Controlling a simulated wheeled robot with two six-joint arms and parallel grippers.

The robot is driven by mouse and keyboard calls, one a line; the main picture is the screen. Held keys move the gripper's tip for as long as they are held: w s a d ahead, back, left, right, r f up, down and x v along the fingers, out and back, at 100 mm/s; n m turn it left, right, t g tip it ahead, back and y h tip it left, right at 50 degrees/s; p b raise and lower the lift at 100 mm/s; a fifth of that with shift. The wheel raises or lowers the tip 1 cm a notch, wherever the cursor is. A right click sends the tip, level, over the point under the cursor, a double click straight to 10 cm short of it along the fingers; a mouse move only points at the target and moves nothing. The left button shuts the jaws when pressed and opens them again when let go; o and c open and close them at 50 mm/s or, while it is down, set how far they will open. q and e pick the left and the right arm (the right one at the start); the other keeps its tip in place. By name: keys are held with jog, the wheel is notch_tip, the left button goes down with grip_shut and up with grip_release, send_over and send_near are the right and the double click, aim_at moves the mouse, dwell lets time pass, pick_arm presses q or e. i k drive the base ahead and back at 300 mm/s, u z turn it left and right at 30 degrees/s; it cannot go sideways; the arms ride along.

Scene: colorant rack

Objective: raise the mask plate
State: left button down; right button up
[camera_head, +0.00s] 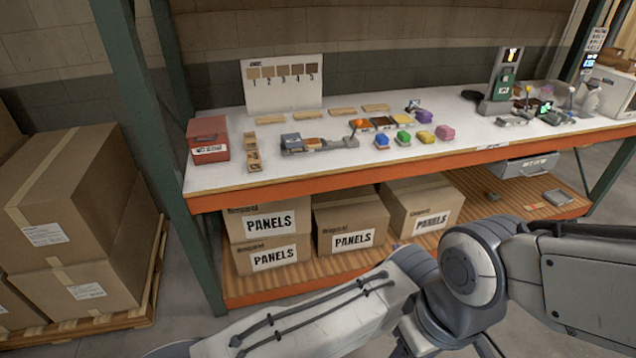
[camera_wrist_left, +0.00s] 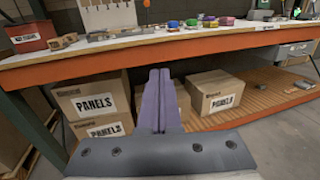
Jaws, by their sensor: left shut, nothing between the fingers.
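I cannot pick out the mask plate for certain. A grey upright device (camera_head: 503,80) with a dark green block and a small lit display stands at the right part of the bench. A low grey fixture (camera_head: 318,145) with a blue-grey block lies at the left middle of the bench; any plate on it is too small to tell. My left gripper (camera_wrist_left: 161,73) is shut and empty in the left wrist view, in front of and below the bench edge, touching nothing I can see. My right gripper is not in view.
The white bench top (camera_head: 225,183) has an orange front edge (camera_head: 400,165). A red box (camera_head: 208,139), coloured blocks and wooden strips stand on it. PANELS cartons (camera_head: 350,222) fill the lower shelf's left. Cartons (camera_head: 65,190) are stacked at far left. The bench's front strip is mostly clear.

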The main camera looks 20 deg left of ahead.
aim_at(292, 140)
jog(key=k, duration=0.5)
jog(key=u, duration=0.45)
jog(key=i, duration=0.6)
jog(key=u, duration=0.35)
jog(key=i, duration=1)
jog(key=z, duration=0.35)
